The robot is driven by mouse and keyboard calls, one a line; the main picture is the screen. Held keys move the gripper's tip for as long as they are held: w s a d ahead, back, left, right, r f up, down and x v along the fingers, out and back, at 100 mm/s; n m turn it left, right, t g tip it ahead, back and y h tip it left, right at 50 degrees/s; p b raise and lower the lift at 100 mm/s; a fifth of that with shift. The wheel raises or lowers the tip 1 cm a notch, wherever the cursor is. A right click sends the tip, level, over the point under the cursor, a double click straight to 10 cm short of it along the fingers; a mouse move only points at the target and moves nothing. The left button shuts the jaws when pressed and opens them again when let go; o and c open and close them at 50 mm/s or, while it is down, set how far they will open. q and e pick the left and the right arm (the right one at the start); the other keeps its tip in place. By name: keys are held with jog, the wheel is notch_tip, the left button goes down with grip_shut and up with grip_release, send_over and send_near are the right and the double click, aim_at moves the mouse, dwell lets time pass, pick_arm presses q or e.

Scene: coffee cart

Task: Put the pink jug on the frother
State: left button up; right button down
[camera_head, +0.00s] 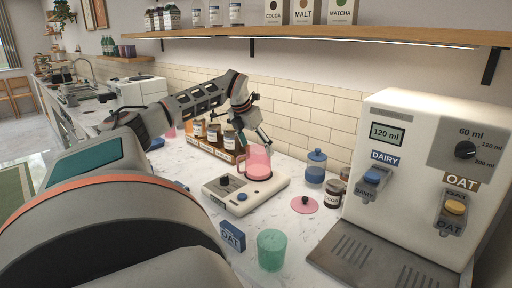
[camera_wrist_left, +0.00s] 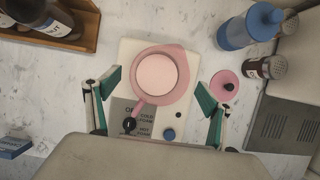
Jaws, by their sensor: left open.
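The pink jug (camera_head: 258,164) stands upright on the back part of the white frother (camera_head: 247,203), which lies on the marble counter. The left wrist view shows the jug (camera_wrist_left: 183,84) from above on the frother (camera_wrist_left: 130,60), with its handle toward the lower left. A dark knob and a blue button are on the frother's near part. My left gripper (camera_head: 252,138) is above and behind the jug in the head view. In the left wrist view its two green-padded fingers (camera_wrist_left: 160,106) are wide apart, with the jug between and beyond them, clear of both. My right gripper is not in view.
A pink lid (camera_head: 304,204) lies right of the frother. A blue jar (camera_head: 316,170) and dark jars (camera_head: 334,194) stand behind it. A wooden bottle rack (camera_head: 222,153) is behind left. A green cup (camera_head: 271,250) and blue OAT box (camera_head: 232,236) are in front. The milk dispenser (camera_head: 410,150) stands right.

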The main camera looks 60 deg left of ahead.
pick_arm(q)
jog(key=p+v, duration=0.2)
jog(key=v, duration=1)
jog(key=shift+p, duration=0.4)
jog(key=shift+s, duration=0.1)
